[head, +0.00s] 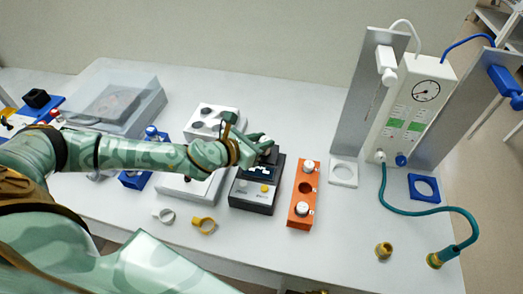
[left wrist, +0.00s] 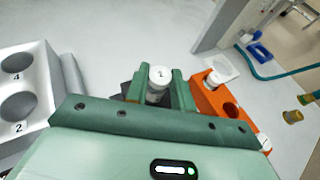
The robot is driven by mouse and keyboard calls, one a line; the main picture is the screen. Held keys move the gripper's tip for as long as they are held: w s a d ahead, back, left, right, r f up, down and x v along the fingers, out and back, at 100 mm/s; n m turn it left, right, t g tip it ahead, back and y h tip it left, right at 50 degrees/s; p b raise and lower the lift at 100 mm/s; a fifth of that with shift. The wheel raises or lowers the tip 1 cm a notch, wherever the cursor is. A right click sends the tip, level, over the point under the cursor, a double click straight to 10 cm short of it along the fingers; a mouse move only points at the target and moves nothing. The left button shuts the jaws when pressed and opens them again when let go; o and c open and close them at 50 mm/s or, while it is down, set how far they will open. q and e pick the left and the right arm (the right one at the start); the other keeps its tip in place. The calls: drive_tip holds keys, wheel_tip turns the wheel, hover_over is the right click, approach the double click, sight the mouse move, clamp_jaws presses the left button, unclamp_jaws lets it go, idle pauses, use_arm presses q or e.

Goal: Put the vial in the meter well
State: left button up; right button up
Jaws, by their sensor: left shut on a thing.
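My left gripper (head: 266,147) is over the back part of the dark meter (head: 252,196). In the left wrist view the two green fingers (left wrist: 160,92) are shut on a white-capped vial (left wrist: 158,76), which looks upright between them. My right gripper is not in view.
An orange rack (head: 297,213) with white-capped vials and an empty hole stands right of the meter. Grey blocks (head: 213,122) with numbered holes are behind and left.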

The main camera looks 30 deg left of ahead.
use_arm(q)
drive_tip(key=f, duration=0.1)
drive_tip(key=f+b, duration=0.2)
drive_tip(key=f, duration=0.1)
drive_tip(key=shift+w+a+f, duration=0.1)
drive_tip(key=shift+w+a, duration=0.05)
drive_tip(key=shift+w, duration=0.15)
drive_tip(key=o, duration=1)
drive_tip(key=shift+s+r, duration=0.1)
drive_tip(key=shift+r, duration=0.15)
drive_tip(key=p+v, duration=0.1)
drive_tip(key=v, duration=1)
drive_tip(key=shift+s+a+r, duration=0.15)
drive_tip(key=shift+s+a, duration=0.05)
drive_tip(key=shift+s, duration=0.15)
